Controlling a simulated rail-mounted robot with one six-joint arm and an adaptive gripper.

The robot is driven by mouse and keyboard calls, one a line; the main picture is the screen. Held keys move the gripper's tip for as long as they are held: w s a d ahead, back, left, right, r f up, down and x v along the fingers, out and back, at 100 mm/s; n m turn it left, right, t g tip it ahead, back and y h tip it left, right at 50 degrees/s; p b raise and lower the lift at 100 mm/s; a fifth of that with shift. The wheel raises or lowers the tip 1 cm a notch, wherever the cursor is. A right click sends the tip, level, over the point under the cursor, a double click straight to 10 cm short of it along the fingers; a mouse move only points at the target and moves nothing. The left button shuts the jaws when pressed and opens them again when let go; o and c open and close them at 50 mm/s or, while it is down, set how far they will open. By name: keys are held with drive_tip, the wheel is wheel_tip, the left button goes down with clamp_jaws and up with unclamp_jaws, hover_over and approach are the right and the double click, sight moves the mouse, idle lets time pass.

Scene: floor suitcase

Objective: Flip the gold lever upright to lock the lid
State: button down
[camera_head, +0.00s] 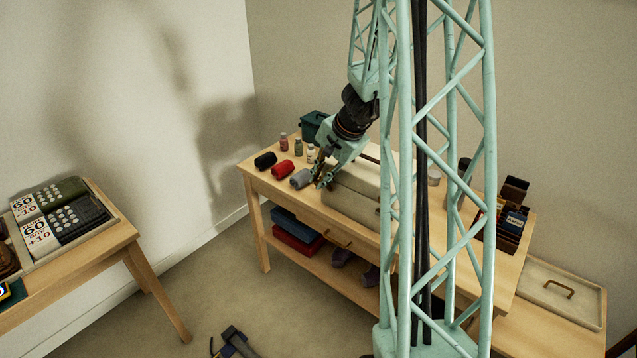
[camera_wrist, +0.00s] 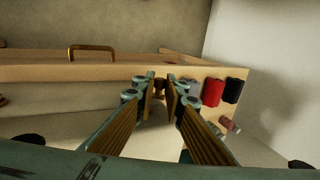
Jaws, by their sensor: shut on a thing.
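The cream suitcase (camera_head: 352,207) lies on the wooden table with its lid down, seen in the head view. My gripper (camera_head: 321,180) is at its left end, pointing down. In the wrist view my gripper (camera_wrist: 159,88) has its fingers nearly together at the tips. A small brownish-gold piece, apparently the gold lever (camera_wrist: 159,84), shows between the tips. The fingers hide most of it, so its tilt cannot be told. In the head view the lever is hidden by my gripper.
Grey (camera_head: 302,178), red (camera_head: 283,167) and black (camera_head: 265,160) rolls lie close left of my gripper. Small bottles (camera_head: 298,146) and a dark green box (camera_head: 314,124) stand behind. Dark containers (camera_head: 511,208) stand at the right.

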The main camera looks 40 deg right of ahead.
drive_tip(key=shift+s+r+t+b, duration=0.15)
drive_tip(key=shift+s+t+b, duration=0.4)
drive_tip(key=shift+t, duration=0.45)
drive_tip(key=shift+s+d+r+t, duration=0.1)
drive_tip(key=shift+s+t, duration=0.2)
drive_tip(key=shift+t, duration=0.5)
drive_tip(key=shift+s+t, duration=0.25)
drive_tip(key=shift+t, duration=0.55)
drive_tip(key=c, duration=2.7)
unclamp_jaws()
drive_tip(key=shift+s+r, duration=0.1)
drive_tip(key=shift+v, duration=5.9)
drive_tip(key=shift+d, duration=0.2)
